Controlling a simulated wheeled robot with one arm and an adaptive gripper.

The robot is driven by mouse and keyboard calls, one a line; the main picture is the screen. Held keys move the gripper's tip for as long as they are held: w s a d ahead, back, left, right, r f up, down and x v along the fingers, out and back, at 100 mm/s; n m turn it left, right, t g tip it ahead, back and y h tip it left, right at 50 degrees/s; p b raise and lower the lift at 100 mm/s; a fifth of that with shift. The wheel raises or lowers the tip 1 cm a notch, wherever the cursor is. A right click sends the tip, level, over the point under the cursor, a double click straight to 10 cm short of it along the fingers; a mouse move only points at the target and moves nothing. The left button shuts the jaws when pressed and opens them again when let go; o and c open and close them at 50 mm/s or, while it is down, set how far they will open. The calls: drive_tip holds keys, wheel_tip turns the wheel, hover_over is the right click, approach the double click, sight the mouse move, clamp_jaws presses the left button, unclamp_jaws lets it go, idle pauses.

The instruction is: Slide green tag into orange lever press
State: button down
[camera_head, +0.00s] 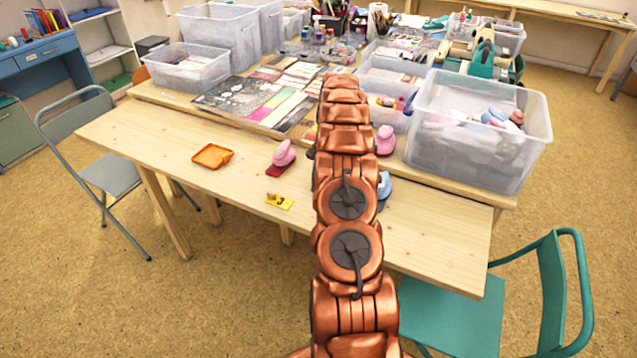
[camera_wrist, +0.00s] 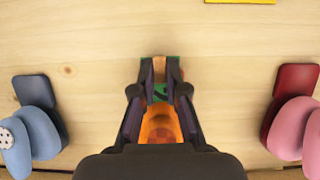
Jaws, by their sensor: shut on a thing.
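In the wrist view my gripper (camera_wrist: 160,70) is shut on the green tag (camera_wrist: 174,64). A tan upright piece shows between the fingertips, with green around and below it. The orange lever press (camera_wrist: 160,124) lies just below the fingertips in the picture, lined up with the tag and partly covered by my fingers and wrist. I cannot tell whether the tag touches the press or enters it. In the head view my arm hides the gripper, the tag and the orange press.
A blue press (camera_wrist: 36,130) stands left and a pink press with a red base (camera_wrist: 292,125) right in the wrist view. A yellow tag (camera_head: 279,202) and orange tray (camera_head: 212,156) lie on the wooden table (camera_head: 425,235). Another pink press (camera_head: 385,140) stands farther back. Clear bins stand behind.

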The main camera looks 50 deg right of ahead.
drive_tip(key=c, duration=1.1)
unclamp_jaws()
drive_tip(key=shift+r, duration=0.15)
drive_tip(key=shift+r+p, duration=0.6)
drive_tip(key=shift+r, duration=2.75)
